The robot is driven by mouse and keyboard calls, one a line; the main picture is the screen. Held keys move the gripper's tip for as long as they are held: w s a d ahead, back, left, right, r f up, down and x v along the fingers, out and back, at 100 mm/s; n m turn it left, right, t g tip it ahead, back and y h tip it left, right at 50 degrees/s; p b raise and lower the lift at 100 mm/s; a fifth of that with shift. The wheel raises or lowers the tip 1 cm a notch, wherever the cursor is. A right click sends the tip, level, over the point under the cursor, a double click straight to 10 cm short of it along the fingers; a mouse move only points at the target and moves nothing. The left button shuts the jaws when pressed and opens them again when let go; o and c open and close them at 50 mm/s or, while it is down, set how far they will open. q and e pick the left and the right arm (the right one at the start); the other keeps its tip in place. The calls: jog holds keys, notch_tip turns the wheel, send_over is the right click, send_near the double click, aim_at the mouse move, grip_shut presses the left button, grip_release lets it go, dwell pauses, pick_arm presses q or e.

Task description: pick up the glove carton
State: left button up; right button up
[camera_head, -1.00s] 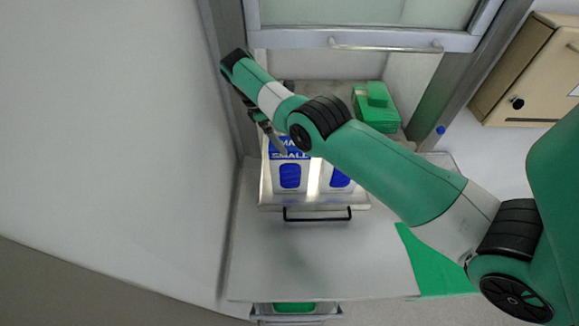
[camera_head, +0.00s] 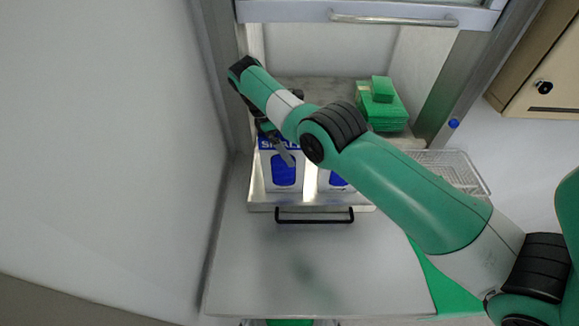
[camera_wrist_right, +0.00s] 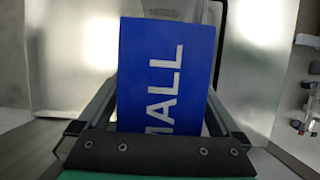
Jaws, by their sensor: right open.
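The glove carton (camera_head: 284,174) is a white and blue box with "SMALL" on its blue top. It stands upright at the left of a shallow metal tray (camera_head: 262,203). Its blue top (camera_wrist_right: 165,70) fills the middle of the right wrist view. My right gripper (camera_head: 279,147) is at the carton's top, and my arm hides part of the box. In the wrist view the open fingers lie on either side of the carton; I cannot tell whether they touch it. My left gripper is not in view.
A second white and blue carton (camera_head: 334,181) stands to the right in the tray, partly behind my arm. The tray has a black front handle (camera_head: 314,220). Green boxes (camera_head: 384,110) are stacked farther back; a wire basket (camera_head: 450,168) is at right. The front counter (camera_head: 300,275) is clear.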

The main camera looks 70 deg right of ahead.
dwell(0.3)
grip_shut()
dwell(0.4)
